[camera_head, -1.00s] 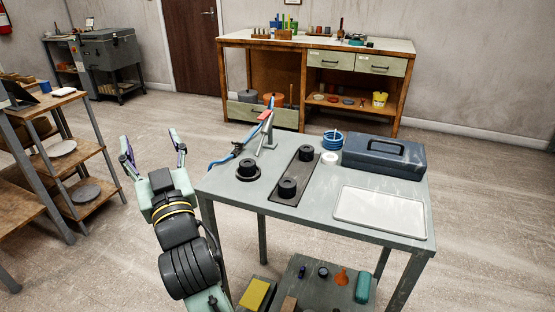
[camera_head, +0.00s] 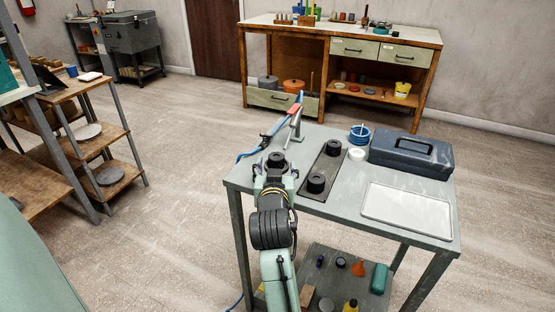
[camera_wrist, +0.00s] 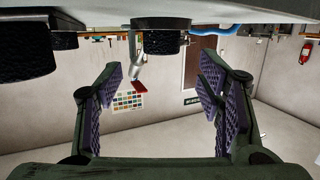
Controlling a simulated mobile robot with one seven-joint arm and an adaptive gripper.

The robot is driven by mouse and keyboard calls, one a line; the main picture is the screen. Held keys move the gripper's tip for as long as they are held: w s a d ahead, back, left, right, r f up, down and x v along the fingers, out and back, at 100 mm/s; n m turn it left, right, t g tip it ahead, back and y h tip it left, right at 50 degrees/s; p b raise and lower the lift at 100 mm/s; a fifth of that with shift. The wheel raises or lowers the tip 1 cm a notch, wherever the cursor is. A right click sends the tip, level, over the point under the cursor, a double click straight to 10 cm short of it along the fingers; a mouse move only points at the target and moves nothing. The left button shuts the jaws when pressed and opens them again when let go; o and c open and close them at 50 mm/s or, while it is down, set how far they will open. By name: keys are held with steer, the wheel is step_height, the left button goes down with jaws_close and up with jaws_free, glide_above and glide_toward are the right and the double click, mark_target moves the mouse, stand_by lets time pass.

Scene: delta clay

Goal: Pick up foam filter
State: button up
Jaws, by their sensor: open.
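Several black, ring-like cylinders that look like foam filters are on the grey table. One (camera_head: 276,160) is at the table's left side, and two stand on a long dark tray, at its far end (camera_head: 333,147) and near end (camera_head: 316,183). My gripper (camera_head: 275,168) is open and empty, its fingers pointing toward the left cylinder. In the wrist view, which looks upside down, one black cylinder (camera_wrist: 161,41) is beyond and between the open fingers, toward the top of the picture. Another black cylinder (camera_wrist: 40,58) is at upper left. Contact with the fingers cannot be seen.
A red-and-grey stand (camera_head: 294,122) with a blue hose is behind the left cylinder. A white roll (camera_head: 356,154), blue coil (camera_head: 359,134), toolbox (camera_head: 411,154) and white tray (camera_head: 407,210) fill the table's right. Shelves (camera_head: 95,150) stand at left.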

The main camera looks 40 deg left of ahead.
mark_target(277, 157)
steer(key=shift+p+x, duration=0.9)
steer(key=shift+x, duration=1.8)
steer(key=shift+a, duration=0.1)
steer(key=shift+c, duration=0.5)
steer(key=c, duration=1)
steer(key=shift+r, duration=0.1)
